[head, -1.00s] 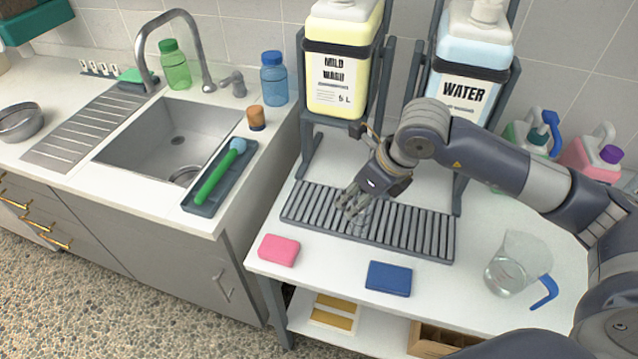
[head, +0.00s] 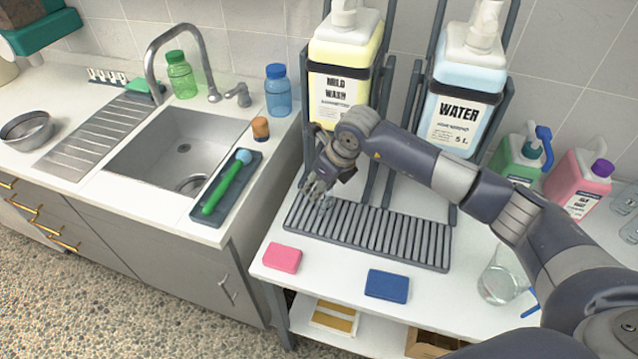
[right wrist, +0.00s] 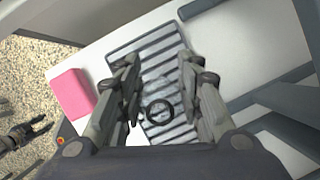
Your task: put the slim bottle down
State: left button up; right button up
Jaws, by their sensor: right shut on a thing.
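My right gripper (head: 318,190) is shut on a clear, see-through slim bottle (head: 326,204) at the left end of the grey slatted rack (head: 385,240). In the right wrist view, the fingers (right wrist: 160,100) stand on both sides of the clear bottle (right wrist: 158,84), with a dark ring showing at it. The slats show through the bottle. I cannot tell whether its base touches the rack. My left gripper (right wrist: 28,134) shows small at the left edge of the right wrist view, away from the counter, its fingers apart; it is out of the head view.
A pink sponge (head: 282,258) and a blue sponge (head: 387,286) lie in front of the rack. A clear jug (head: 502,278) stands to the right. Yellow (head: 340,75) and blue WATER (head: 463,90) dispensers stand behind. The rack's middle and right are bare.

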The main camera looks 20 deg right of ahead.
jog(key=shift+f, duration=0.45)
jog(key=shift+f, duration=0.1)
jog(key=shift+f, duration=0.15)
jog(key=o, duration=1)
jog(key=shift+c, duration=0.2)
jog(key=shift+r, duration=0.2)
jog(key=b+v, duration=0.3)
jog(key=v, duration=0.9)
